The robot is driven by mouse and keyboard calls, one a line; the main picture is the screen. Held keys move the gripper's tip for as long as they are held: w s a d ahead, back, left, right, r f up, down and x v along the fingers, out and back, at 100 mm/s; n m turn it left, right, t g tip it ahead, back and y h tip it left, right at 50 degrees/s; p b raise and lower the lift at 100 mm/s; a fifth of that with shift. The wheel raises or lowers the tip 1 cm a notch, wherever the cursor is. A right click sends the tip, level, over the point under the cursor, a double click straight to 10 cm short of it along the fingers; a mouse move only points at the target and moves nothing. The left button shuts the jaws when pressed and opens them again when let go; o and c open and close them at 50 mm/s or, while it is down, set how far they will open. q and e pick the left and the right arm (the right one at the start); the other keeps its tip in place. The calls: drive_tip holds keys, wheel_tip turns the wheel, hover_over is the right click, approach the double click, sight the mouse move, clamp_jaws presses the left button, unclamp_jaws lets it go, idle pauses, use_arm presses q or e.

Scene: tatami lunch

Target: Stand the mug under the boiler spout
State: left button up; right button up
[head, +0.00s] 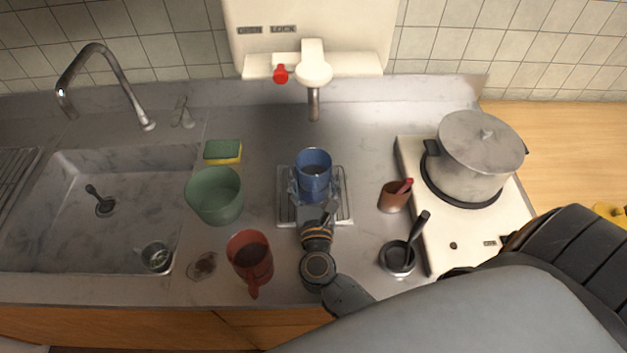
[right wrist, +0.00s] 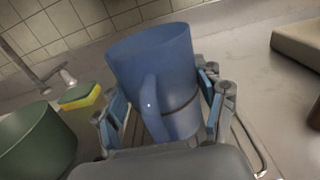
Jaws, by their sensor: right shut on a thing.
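A blue mug (head: 313,165) is upright over the metal drip tray (head: 345,207); I cannot tell whether its base touches the tray. My right gripper (head: 314,192) is shut on it from the near side. In the right wrist view, the mug (right wrist: 160,75) sits between the two fingers of the gripper (right wrist: 165,112), its handle facing the wrist. The boiler (head: 310,25) is on the back wall with a red knob (head: 281,74). Its spout (head: 314,104) points down, and appears just beyond the mug in the head view. My left gripper is not in view.
A green container (head: 215,196) and a red mug (head: 250,258) stand left of the tray, a sponge (head: 223,151) behind. A brown cup (head: 394,196), a dark small pot (head: 397,258) and a stove with a lidded pot (head: 478,160) are right. The sink (head: 100,215) is far left.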

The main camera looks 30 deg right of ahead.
drive_tip(key=shift+r, duration=0.1)
drive_tip(key=o, duration=1.2)
drive_tip(key=b+v, duration=0.4)
drive_tip(key=v, duration=0.7)
drive_tip(key=shift+s, duration=0.15)
drive_tip(key=shift+s+a+b, duration=0.25)
drive_tip(key=shift+s+b, duration=0.05)
drive_tip(key=shift+s, duration=0.05)
